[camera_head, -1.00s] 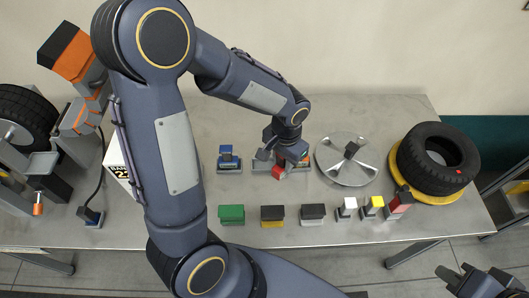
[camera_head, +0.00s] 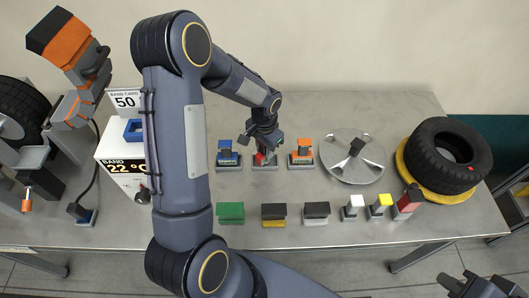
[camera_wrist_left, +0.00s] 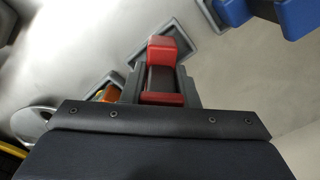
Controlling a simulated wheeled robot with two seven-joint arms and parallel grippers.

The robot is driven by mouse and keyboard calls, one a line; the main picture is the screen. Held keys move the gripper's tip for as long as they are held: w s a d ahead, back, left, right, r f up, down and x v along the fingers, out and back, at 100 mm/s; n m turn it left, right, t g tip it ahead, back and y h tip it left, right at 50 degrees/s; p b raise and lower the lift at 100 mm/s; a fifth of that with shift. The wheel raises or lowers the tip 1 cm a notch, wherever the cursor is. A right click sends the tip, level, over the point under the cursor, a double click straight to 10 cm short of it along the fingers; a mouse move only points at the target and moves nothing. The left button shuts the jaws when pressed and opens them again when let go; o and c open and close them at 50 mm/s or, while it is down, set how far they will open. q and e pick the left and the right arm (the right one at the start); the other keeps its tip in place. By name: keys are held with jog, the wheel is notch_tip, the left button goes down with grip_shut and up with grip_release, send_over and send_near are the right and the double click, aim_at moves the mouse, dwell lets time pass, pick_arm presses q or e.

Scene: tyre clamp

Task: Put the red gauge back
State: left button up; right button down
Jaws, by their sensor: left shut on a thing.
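My left gripper (camera_head: 262,148) is shut on the red gauge (camera_head: 261,159). The gauge is at the grey middle stand (camera_head: 266,167), between the blue gauge (camera_head: 228,154) and the orange gauge (camera_head: 302,150), each on its own stand. In the left wrist view the red gauge (camera_wrist_left: 161,50) is between the fingers, with the grey stand (camera_wrist_left: 183,38) just beyond it. I cannot tell whether the gauge touches the stand. My right gripper (camera_head: 475,284) is empty, with fingers apart, at the lower right corner.
A silver wheel disc (camera_head: 340,172) and a tyre (camera_head: 440,158) on a yellow ring lie to the right. A front row holds green (camera_head: 230,212), dark, white, yellow and red blocks. A white band box (camera_head: 125,172) stands left, partly behind my arm.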

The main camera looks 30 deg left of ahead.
pick_arm(q)
jog(key=shift+f, duration=0.15)
jog(key=shift+f, duration=0.15)
jog(key=shift+f, duration=0.15)
jog(key=o, duration=0.9)
